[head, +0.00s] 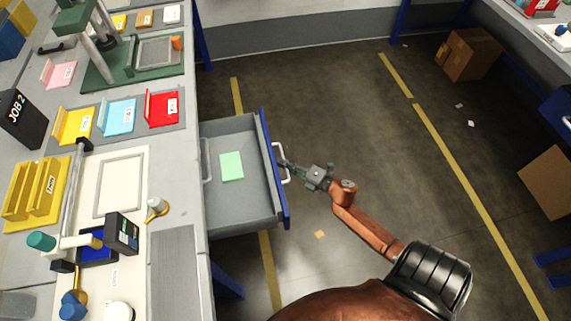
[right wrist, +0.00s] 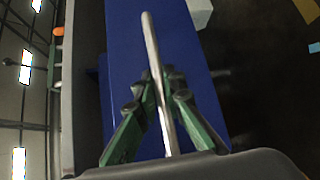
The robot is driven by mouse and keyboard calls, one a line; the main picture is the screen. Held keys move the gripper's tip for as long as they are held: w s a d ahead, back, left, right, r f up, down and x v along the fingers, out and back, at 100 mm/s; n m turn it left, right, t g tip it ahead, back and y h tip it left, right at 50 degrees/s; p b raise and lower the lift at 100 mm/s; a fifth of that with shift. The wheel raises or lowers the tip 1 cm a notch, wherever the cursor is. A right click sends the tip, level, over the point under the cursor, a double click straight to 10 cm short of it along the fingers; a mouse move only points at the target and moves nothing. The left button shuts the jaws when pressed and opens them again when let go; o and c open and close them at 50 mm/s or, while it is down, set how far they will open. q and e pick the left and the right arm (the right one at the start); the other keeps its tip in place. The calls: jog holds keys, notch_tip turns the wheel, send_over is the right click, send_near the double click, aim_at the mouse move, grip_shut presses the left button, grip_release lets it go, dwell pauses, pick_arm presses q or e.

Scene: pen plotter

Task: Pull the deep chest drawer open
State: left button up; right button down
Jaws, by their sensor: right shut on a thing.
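The deep chest drawer (head: 240,205) stands pulled out from the workbench, with a grey inside and a blue front (head: 270,165). A light green pad (head: 231,166) lies on its floor. A pale bar handle (head: 281,165) is on the outside of the blue front. My right gripper (head: 287,165) is at this handle, shut on it. In the right wrist view the handle (right wrist: 152,60) runs between the green fingers (right wrist: 160,95), with the blue front (right wrist: 190,45) behind it. My left gripper is not in view.
The workbench (head: 180,180) on the left carries coloured trays, a black JOB 2 box (head: 22,118) and a plotter frame. The floor right of the drawer is open, with yellow lines. Cardboard boxes (head: 468,52) stand at the right.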

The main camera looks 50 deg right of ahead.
jog(key=c, duration=2.3)
grip_release()
jog(key=v, duration=1.2)
